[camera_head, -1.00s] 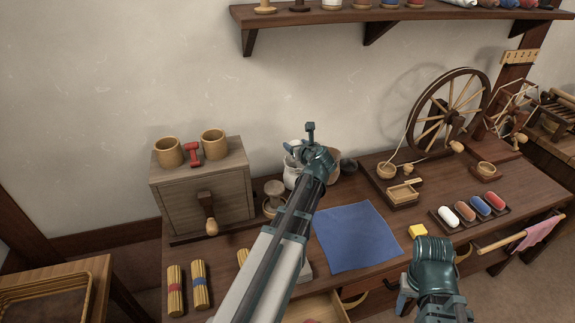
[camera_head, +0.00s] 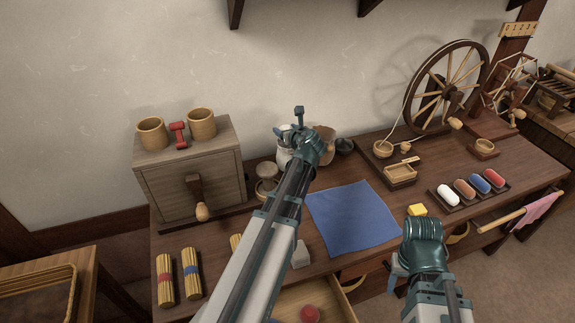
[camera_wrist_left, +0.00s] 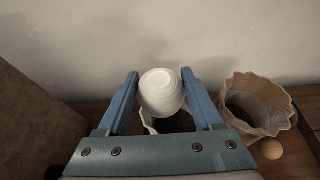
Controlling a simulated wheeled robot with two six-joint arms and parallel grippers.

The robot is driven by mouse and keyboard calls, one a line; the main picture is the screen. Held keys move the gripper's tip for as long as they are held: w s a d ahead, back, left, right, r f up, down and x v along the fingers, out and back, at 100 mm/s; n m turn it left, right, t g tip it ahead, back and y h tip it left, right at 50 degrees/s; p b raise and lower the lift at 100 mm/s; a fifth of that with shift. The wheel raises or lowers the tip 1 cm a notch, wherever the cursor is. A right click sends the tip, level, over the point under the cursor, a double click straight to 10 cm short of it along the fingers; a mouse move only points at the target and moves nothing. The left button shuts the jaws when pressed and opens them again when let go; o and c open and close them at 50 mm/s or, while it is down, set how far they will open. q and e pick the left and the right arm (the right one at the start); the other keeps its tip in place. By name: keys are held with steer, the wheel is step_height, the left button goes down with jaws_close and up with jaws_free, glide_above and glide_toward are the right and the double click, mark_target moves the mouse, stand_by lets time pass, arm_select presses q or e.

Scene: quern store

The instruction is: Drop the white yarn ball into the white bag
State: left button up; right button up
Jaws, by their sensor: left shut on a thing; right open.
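The white yarn ball (camera_wrist_left: 161,88) is between the blue fingers of my left gripper (camera_wrist_left: 161,92) in the left wrist view, and the gripper is shut on it. The white bag (camera_wrist_left: 148,122) opens just below and behind the ball, its dark inside partly showing and much of its rim covered by ball and gripper. In the head view the white bag (camera_head: 283,158) stands near the wall, partly behind my left gripper (camera_head: 286,133); I cannot make out the ball there. My right gripper (camera_head: 402,270) is open and empty at the table's front edge, its fingers mostly hidden.
A tan frilled bag (camera_wrist_left: 257,104) stands right of the white bag, with a small wooden ball (camera_wrist_left: 270,148) before it. A wooden cabinet (camera_head: 190,170) is at the left. A blue cloth (camera_head: 352,218) lies mid-table. An open drawer (camera_head: 345,308) juts out at the front.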

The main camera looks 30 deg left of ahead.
arm_select(q)
steer(key=shift+f+b, duration=0.45)
steer(key=shift+f, duration=0.45)
arm_select(e)
steer(key=shift+f, duration=0.8)
arm_select(q)
steer(key=shift+r, duration=0.1)
steer(key=o, duration=1.4)
steer(key=p+v, duration=0.5)
steer(key=v, duration=0.9)
arm_select(e)
step_height(320, 180, up, 5)
steer(key=shift+r, duration=0.15)
